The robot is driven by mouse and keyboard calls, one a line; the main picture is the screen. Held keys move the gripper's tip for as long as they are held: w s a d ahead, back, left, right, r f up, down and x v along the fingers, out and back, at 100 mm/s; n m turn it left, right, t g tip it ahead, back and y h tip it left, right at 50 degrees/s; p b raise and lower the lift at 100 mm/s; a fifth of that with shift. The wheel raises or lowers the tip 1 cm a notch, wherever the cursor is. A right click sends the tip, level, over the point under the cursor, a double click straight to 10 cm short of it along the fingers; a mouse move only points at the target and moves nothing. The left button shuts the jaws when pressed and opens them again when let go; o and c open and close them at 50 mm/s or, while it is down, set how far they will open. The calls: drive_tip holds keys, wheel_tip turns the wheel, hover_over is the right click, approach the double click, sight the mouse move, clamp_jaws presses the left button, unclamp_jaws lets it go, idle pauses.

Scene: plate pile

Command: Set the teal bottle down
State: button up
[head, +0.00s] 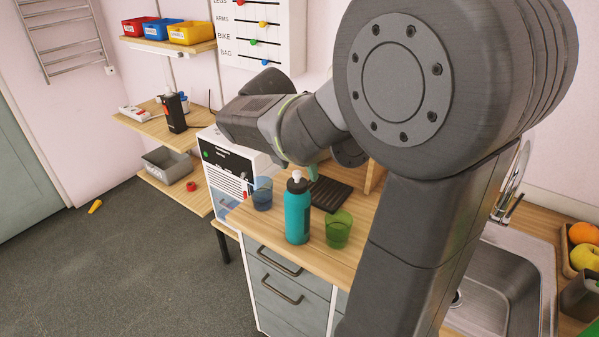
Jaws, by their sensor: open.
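The teal bottle (297,217) stands upright on the wooden counter (262,228), near its front edge. It has a dark cap and a pale spout. My arm reaches over the counter behind and above the bottle. No fingers show on the bottle's visible body.
A blue cup (262,193) stands left of the bottle and a green cup (339,229) close to its right. A dark ribbed rack (331,193) lies behind. A white machine (228,165) is at left, a sink (492,290) at right.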

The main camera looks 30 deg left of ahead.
drive_tip(key=v, duration=0.9)
drive_tip(key=shift+r, duration=0.15)
drive_tip(key=x, duration=1.2)
drive_tip(key=shift+s, duration=0.1)
drive_tip(key=shift+r, duration=1.65)
